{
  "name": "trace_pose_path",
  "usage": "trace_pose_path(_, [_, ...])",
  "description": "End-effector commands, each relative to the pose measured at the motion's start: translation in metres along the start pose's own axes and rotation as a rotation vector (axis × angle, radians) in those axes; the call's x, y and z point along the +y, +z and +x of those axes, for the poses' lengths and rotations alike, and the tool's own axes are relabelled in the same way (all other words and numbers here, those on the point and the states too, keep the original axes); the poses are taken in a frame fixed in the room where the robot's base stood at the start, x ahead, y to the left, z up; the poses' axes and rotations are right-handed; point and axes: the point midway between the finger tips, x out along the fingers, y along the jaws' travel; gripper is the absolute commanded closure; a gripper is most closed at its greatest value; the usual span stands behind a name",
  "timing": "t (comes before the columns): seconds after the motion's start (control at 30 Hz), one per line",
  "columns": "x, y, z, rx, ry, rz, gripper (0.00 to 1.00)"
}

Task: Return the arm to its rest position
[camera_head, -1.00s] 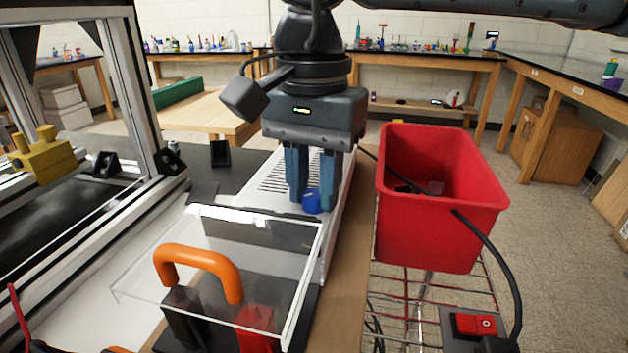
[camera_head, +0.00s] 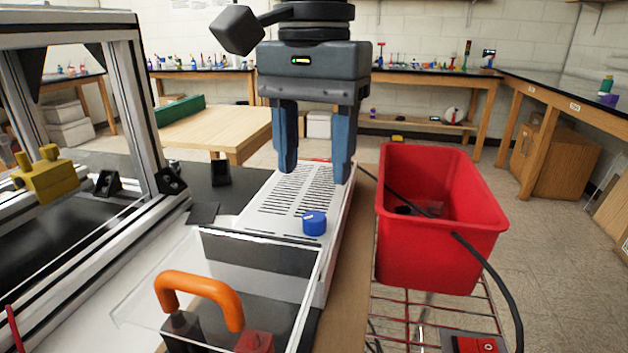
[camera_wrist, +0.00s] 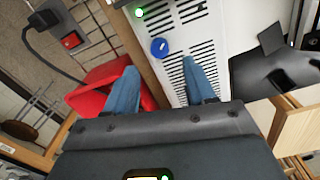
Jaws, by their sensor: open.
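My gripper (camera_head: 314,172) is open and empty, with its two blue fingers pointing down above the white vented box (camera_head: 280,196). A blue knob (camera_head: 314,222) sits on the top of that box, below and apart from the fingertips. In the wrist view my gripper (camera_wrist: 158,72) shows its fingers spread, with the blue knob (camera_wrist: 159,47) beyond and between the tips. Most of my arm is out of the head view above the gripper.
A clear cover with an orange handle (camera_head: 198,288) stands in front of the box. A red bin (camera_head: 440,262) stands on a wire rack at right. The extrusion frame (camera_head: 150,100) with a yellow block (camera_head: 46,178) is at left. A black cable runs over the bin.

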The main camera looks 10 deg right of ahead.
Motion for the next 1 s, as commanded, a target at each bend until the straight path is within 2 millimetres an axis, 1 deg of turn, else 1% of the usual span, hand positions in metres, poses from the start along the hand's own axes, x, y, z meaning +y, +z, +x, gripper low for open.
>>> trace_pose_path(0.03, [0.000, 0.000, -0.005, 0.001, 0.000, 0.000, 0.46])
trace_pose_path(0.13, [0.000, 0.001, -0.011, -0.001, 0.000, 0.000, 0.46])
trace_pose_path(0.47, [0.000, 0.000, -0.013, -0.001, 0.000, 0.000, 0.46])
trace_pose_path(0.53, [0.000, 0.000, -0.018, -0.001, 0.000, 0.000, 0.46])
trace_pose_path(0.67, [0.000, 0.000, -0.041, -0.001, 0.000, 0.000, 0.46])
trace_pose_path(0.73, [0.000, 0.000, -0.056, -0.001, 0.000, 0.000, 0.46])
trace_pose_path(0.9, [0.000, 0.000, -0.078, -0.001, 0.000, 0.000, 0.46])
trace_pose_path(1.0, [0.000, 0.000, -0.088, -0.001, 0.000, 0.000, 0.46])
